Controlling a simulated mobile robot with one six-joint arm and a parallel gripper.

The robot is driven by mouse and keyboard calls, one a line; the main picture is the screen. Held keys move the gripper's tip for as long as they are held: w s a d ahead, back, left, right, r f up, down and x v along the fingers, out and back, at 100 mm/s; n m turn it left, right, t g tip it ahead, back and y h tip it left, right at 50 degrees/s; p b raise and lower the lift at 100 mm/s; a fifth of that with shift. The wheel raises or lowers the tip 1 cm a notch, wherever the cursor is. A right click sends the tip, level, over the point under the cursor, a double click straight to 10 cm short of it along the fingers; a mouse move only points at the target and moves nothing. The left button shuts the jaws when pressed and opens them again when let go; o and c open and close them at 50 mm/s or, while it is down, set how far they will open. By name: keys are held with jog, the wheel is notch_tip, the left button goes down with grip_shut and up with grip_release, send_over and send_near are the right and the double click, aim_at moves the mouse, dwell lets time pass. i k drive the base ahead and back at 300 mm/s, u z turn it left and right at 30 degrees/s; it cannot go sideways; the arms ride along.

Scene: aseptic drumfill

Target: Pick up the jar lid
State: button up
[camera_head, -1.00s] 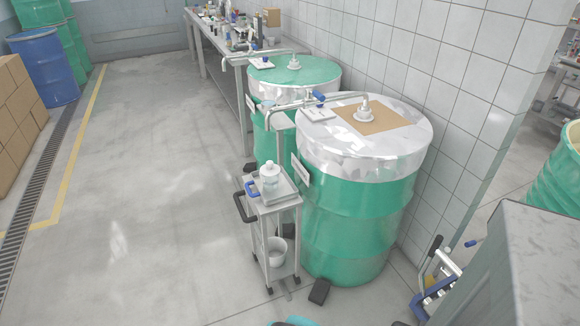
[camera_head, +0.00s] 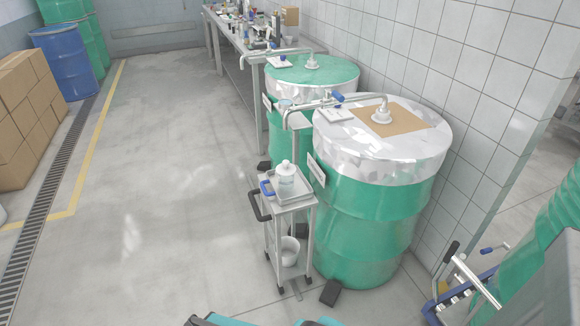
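A small clear jar with a white top (camera_head: 286,169) stands upright in the metal tray on top of a small cart (camera_head: 291,201). The white top looks like the jar lid (camera_head: 286,163), seated on the jar, though it is small in this view. A blue-handled item (camera_head: 267,188) lies at the tray's left side, close to the jar. My gripper is not in view; only teal and dark parts, probably of my own body, show at the bottom edge.
Two green drums (camera_head: 365,230) (camera_head: 312,70) with pipes and taps stand right of and behind the cart. A black pedal (camera_head: 330,293) lies on the floor by the cart. A hand truck (camera_head: 462,285) stands at lower right. Floor left of the cart is clear.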

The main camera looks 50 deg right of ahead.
aim_at(285, 169)
jog(key=u, duration=0.05)
jog(key=i, duration=1)
jog(key=z, duration=0.05)
